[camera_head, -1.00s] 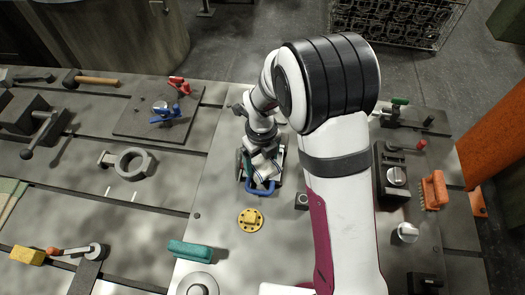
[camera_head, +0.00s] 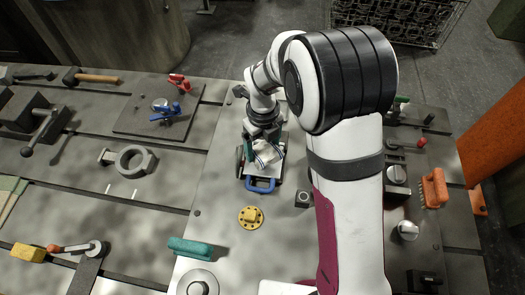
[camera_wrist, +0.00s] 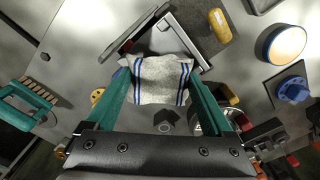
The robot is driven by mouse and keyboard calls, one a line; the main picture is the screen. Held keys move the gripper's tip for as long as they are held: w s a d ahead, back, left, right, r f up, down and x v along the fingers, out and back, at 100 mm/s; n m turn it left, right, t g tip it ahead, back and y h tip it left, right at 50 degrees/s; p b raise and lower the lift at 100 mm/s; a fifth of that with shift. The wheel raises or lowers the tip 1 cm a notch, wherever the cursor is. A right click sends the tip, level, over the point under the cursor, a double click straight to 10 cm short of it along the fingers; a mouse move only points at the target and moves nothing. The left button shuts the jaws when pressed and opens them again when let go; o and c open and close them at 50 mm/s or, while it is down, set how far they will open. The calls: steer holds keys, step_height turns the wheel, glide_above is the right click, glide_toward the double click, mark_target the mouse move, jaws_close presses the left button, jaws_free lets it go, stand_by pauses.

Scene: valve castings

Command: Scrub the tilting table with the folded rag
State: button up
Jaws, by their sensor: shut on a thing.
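The folded rag (camera_wrist: 160,78) is pale grey with blue stripes. My gripper (camera_wrist: 160,90) has teal fingers and is shut on the rag, with one finger at each side of it in the wrist view. In the head view, the rag (camera_head: 267,154) shows as a pale patch below my gripper (camera_head: 260,150). It is over a small flat plate with a blue handle (camera_head: 260,186) at its front, which looks like the tilting table. In the wrist view, a light-edged metal plate (camera_wrist: 186,42) lies just beyond the rag. I cannot tell whether the rag touches it.
A yellow flange (camera_head: 250,217) and a black block (camera_head: 303,199) sit close in front. A teal brush (camera_head: 190,248) lies farther left and forward. A plate with red and blue clamps (camera_head: 160,118) is at the back left. An orange brush (camera_head: 434,188) lies right.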

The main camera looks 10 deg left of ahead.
steer(key=shift+r, duration=2.4)
steer(key=shift+f, duration=0.1)
steer(key=shift+s+d+f, duration=0.1)
steer(key=shift+s+f, duration=0.4)
steer(key=shift+s, duration=0.25)
steer(key=shift+f, duration=3.45)
steer(key=shift+s+d+r, duration=0.1)
steer(key=shift+s+d, duration=0.15)
steer(key=shift+s, duration=0.05)
steer(key=shift+w+a, duration=0.6)
steer(key=shift+w, duration=0.05)
